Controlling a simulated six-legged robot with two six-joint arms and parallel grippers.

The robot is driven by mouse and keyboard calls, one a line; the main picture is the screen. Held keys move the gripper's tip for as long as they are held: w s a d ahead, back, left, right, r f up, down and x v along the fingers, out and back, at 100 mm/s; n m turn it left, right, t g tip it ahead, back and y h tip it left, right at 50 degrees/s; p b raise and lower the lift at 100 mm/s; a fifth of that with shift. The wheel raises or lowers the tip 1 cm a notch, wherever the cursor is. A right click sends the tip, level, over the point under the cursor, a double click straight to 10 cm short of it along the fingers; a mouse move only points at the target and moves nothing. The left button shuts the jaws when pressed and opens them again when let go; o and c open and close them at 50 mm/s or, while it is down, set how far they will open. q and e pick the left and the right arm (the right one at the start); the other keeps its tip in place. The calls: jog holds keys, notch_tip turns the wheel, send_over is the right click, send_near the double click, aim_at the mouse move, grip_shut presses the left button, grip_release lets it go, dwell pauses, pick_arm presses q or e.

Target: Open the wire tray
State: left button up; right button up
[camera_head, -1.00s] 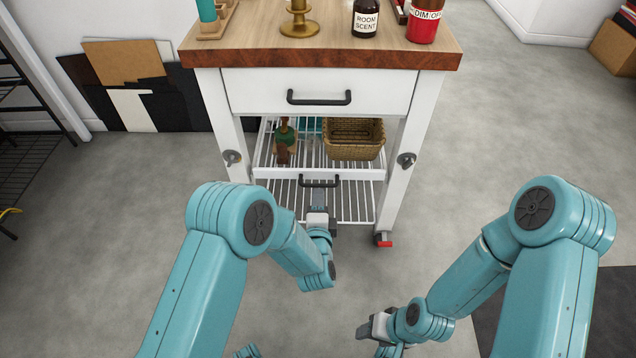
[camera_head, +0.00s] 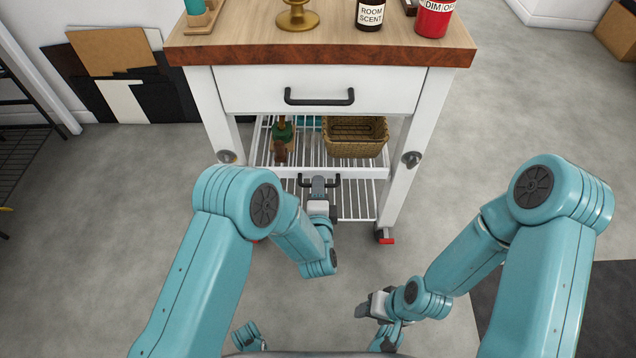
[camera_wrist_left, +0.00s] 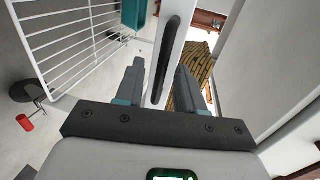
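The wire tray is a white wire rack under the cart's drawer, with a flat white front rail (camera_head: 358,173) and a black bar handle (camera_head: 335,181). Its wires and the handle (camera_wrist_left: 172,50) also show in the left wrist view. My left gripper (camera_head: 318,184) is at the handle, covering its middle in the head view. In the left wrist view its two fingers (camera_wrist_left: 160,85) are apart, with the handle bar between them and visible gaps. My right gripper (camera_head: 364,308) hangs low in front of the cart, away from the tray; its fingers are too small to judge.
A wicker basket (camera_head: 355,138) and a green-and-brown bottle (camera_head: 281,140) stand on the tray. Above is a white drawer (camera_head: 380,91) with its own black handle, under a wooden top (camera_head: 330,32) with bottles and a brass holder. Boards lean at the left wall.

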pick_arm(q)
jog(key=shift+w, duration=0.2)
grip_shut()
jog(key=shift+s, duration=0.15)
dwell(0.3)
